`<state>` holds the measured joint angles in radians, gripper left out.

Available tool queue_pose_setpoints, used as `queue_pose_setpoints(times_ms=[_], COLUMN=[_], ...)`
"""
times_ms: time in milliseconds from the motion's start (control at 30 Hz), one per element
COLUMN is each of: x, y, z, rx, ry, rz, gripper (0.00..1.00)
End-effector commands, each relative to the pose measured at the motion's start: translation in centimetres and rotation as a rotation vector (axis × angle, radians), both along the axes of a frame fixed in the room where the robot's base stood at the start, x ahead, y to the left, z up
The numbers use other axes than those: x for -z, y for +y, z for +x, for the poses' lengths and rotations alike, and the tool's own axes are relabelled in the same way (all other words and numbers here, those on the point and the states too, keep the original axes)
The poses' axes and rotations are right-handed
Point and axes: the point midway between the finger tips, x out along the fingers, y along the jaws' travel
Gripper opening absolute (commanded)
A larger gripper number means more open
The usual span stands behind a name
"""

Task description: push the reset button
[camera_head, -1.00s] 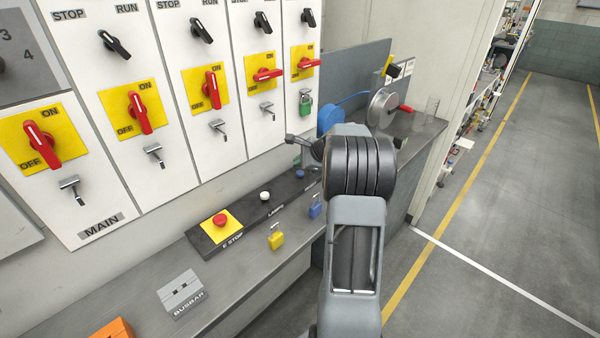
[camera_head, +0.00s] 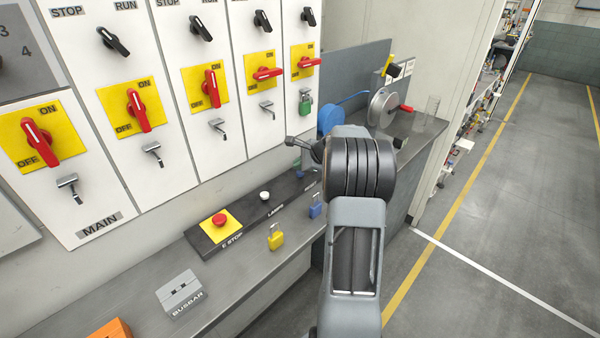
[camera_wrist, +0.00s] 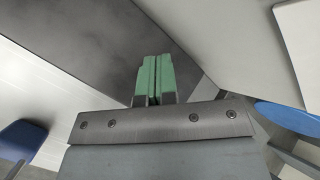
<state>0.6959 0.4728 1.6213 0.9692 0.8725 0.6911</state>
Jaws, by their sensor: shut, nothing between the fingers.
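The dark button strip (camera_head: 250,222) lies along the bench under the switch cabinets. A small blue button (camera_head: 300,174) is at its far end, by a label partly hidden by my arm; I take it for the reset button. My gripper (camera_head: 297,166) is at this end of the strip, its green fingertips pointing down close to the blue button and partly covering it. I cannot tell whether they touch. In the wrist view the green fingers (camera_wrist: 153,65) are shut together with nothing between them; the button does not show there.
A red E-stop (camera_head: 219,219) on a yellow plate and a white button (camera_head: 265,196) share the strip. A yellow padlock (camera_head: 276,238) and a blue padlock (camera_head: 315,208) are at the bench front. Cabinets with red handles (camera_head: 212,89) rise behind. A blue reel (camera_head: 331,119) stands beyond.

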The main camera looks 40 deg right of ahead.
Motion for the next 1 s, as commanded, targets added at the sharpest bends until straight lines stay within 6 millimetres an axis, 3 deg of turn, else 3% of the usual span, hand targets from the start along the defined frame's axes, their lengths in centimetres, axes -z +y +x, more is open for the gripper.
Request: queue_pose_setpoints(times_ms=[1000], x=[1.1], y=[0.0], z=[0.0], rx=[0.0], ry=[0.0], rz=[0.0], gripper=[0.0])
